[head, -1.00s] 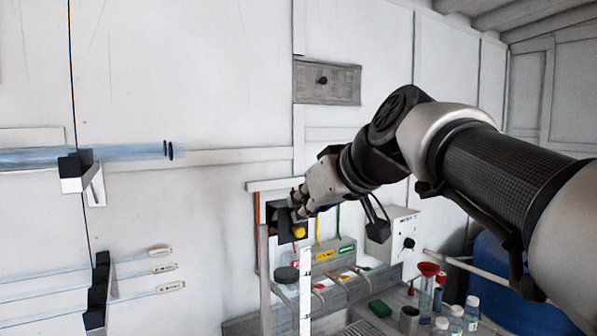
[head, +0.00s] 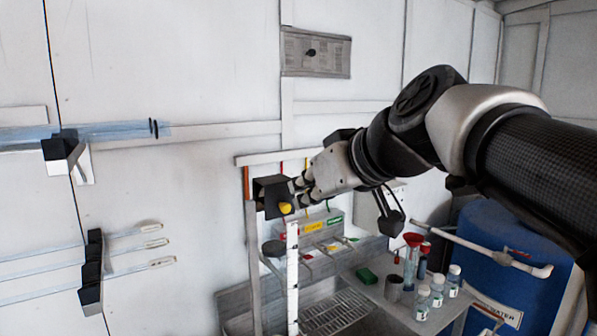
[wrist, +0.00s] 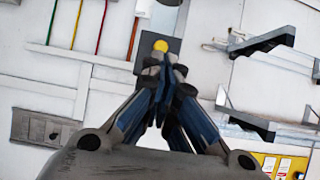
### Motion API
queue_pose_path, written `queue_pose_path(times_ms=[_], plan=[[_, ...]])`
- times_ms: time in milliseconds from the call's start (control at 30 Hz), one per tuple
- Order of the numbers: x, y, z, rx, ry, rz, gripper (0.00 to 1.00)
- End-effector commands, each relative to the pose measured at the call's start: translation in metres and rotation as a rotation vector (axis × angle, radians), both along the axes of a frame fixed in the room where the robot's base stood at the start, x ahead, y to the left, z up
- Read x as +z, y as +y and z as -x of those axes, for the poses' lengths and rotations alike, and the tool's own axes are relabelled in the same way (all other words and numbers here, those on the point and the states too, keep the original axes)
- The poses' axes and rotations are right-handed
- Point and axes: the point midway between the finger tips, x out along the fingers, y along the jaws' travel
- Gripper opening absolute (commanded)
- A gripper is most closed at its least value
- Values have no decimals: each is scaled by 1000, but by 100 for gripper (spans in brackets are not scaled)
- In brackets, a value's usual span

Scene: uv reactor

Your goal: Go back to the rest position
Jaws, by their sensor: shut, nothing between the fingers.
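My gripper (head: 300,188) is shut and empty in the head view, pointing left beside a black box (head: 271,195) with a yellow knob (head: 285,208). In the wrist view my gripper (wrist: 166,62) has its fingertips together just below the yellow knob (wrist: 161,45) in the picture. I cannot tell whether the fingertips touch the knob or the box. The arm stretches in from the right edge of the head view.
A blue barrel (head: 498,268) stands at right. Wall brackets hold tubes (head: 110,131) at left. A vertical white post (head: 292,280) stands below the gripper.

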Motion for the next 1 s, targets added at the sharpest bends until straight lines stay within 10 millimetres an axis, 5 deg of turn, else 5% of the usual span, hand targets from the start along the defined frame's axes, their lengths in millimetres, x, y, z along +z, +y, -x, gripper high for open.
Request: queue_pose_path(times_ms=[367,800,1000], plan=[[-40,-21,37,-28,51,9,0],[-242,-108,211,-442,519,137,0],[-286,-132,252,-559,595,178,0]])
